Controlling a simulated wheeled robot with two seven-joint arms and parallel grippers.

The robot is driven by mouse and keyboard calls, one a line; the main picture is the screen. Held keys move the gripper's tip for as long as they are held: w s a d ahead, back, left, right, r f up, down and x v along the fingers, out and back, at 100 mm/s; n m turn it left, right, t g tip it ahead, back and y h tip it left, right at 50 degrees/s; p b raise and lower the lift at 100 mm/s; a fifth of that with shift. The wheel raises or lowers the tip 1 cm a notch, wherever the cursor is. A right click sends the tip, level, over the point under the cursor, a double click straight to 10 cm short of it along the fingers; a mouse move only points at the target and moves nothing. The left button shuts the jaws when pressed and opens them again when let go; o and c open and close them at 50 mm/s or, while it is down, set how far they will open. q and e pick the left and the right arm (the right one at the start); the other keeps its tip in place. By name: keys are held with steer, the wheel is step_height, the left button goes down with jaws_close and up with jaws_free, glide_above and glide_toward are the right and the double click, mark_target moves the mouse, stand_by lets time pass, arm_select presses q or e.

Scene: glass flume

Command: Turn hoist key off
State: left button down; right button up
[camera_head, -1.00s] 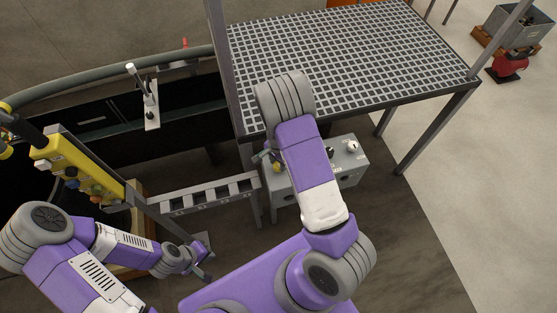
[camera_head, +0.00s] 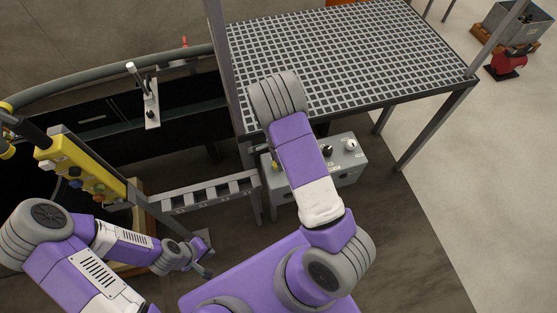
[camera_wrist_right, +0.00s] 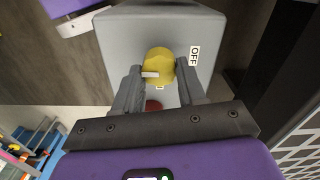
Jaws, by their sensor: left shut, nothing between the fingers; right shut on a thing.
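The hoist key is a pale bar (camera_wrist_right: 150,74) across a round yellow switch face (camera_wrist_right: 160,62) on a grey box face (camera_wrist_right: 120,45). An OFF label (camera_wrist_right: 194,56) is to the right of the yellow face. My right gripper (camera_wrist_right: 160,72) is shut on the key, with a finger on either side of the yellow face. In the head view the grey control box (camera_head: 350,165) is partly hidden behind my right arm, which also covers most of that gripper. My left gripper (camera_head: 206,268) is shut and empty, low and left of the box.
A grated platform (camera_head: 400,45) stands above and behind the box, its post close to my right arm. A yellow pendant (camera_head: 75,165) with several buttons is at the left. A grey slotted rail (camera_head: 210,193) runs between. A red part (camera_wrist_right: 153,105) shows below the key.

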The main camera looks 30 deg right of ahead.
steer(key=o, duration=1)
steer(key=shift+o, duration=0.2)
step_height(320, 180, up, 8)
steer(key=shift+f+p, duration=0.2)
steer(key=shift+p, duration=0.3)
